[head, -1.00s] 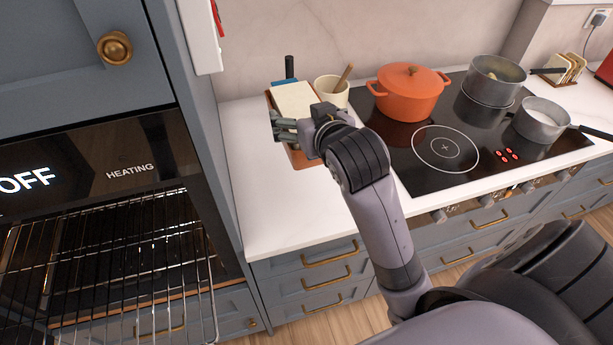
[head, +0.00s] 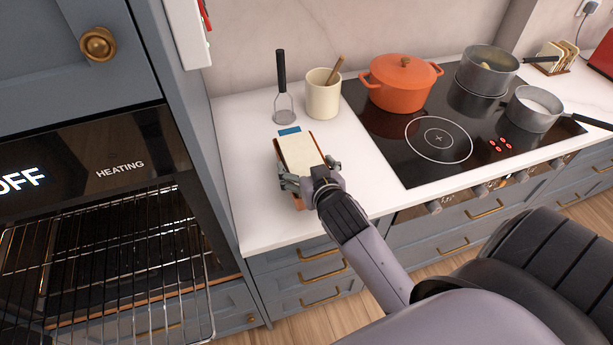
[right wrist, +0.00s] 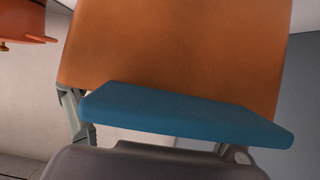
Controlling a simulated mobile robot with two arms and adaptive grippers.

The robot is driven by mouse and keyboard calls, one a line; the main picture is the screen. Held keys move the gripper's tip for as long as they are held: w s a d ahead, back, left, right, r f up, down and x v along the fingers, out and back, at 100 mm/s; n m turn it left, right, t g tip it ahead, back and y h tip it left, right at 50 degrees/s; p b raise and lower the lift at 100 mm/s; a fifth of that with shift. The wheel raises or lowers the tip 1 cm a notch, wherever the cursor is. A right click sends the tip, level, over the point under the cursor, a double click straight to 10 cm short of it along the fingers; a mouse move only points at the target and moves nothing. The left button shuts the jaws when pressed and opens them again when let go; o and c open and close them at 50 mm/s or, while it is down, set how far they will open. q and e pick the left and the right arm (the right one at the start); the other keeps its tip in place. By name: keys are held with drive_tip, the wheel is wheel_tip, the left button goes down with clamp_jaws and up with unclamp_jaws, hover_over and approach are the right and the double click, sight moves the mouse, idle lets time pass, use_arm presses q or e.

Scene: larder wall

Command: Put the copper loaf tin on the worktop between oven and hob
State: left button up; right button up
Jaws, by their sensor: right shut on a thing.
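The copper loaf tin (head: 278,152) shows in the head view with a cream-coloured top (head: 300,153) and a blue piece (head: 289,131) at its far end. My right gripper (head: 310,176) is shut on the tin near its front end. The tin is over the white worktop (head: 240,140) between oven and hob; I cannot tell whether it touches the surface. In the right wrist view the copper side (right wrist: 175,45) fills the upper part, with the blue piece (right wrist: 185,115) close to the gripper (right wrist: 160,140). My left gripper is not in view.
Behind the tin stand a black-handled utensil (head: 282,85) and a cream crock (head: 322,97) with a wooden spoon. The hob (head: 395,150), with an orange pot (head: 400,85) and grey pans, is right. The oven (head: 100,230), its rack (head: 110,285) visible, is left. Worktop front is clear.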

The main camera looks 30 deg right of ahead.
sight(300, 168)
wheel_tip(300, 168, down, 3)
drive_tip(key=shift+f, duration=0.15)
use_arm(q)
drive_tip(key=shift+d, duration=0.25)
use_arm(e)
drive_tip(key=shift+f, duration=0.15)
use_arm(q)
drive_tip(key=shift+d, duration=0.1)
use_arm(e)
drive_tip(key=shift+f, duration=0.15)
drive_tip(key=o, duration=1.6)
drive_tip(key=shift+s, duration=0.1)
